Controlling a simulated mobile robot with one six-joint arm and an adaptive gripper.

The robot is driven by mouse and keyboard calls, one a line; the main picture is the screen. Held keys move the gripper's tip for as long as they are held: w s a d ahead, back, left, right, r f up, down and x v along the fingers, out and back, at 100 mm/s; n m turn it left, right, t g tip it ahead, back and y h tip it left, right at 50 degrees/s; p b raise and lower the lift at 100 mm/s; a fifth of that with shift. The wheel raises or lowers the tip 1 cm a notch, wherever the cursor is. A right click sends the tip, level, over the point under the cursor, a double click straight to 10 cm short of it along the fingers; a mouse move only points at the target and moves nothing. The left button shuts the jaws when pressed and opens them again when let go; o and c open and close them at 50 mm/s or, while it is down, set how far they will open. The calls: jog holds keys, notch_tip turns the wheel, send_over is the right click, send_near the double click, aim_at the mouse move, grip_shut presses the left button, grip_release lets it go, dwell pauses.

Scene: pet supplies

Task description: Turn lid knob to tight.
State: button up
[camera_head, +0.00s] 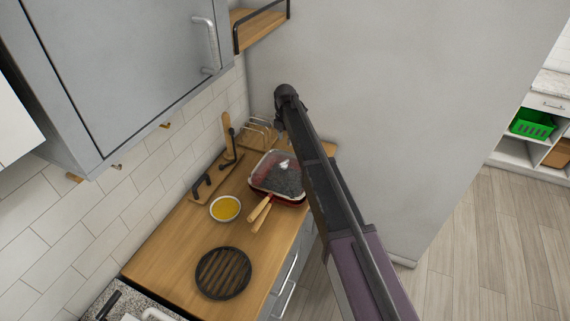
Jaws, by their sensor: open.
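A red-edged pan (292,203) sits at the far end of the wooden counter. A clear, pale-rimmed lid (264,182) appears to cover it, and its dark interior shows through. A small pale spot near the middle of the lid may be the knob or a reflection; its turn position is too small to tell. My dark and purple arm reaches up from the bottom right past the pan's right side, hiding part of that side. The arm's dark rounded end shows above the pan in the picture. No gripper fingers can be made out.
Wooden handles (260,208) point toward the front left from the pan. A bowl of yellow contents (225,208) and a round black grate (223,273) stand on the counter (165,252). A wire rack (259,132) stands behind the pan. A grey cabinet (120,70) hangs at upper left.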

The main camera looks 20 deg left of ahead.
aim_at(285, 161)
jog(key=shift+f+b, duration=5.55)
jog(key=shift+f, duration=0.3)
grip_shut()
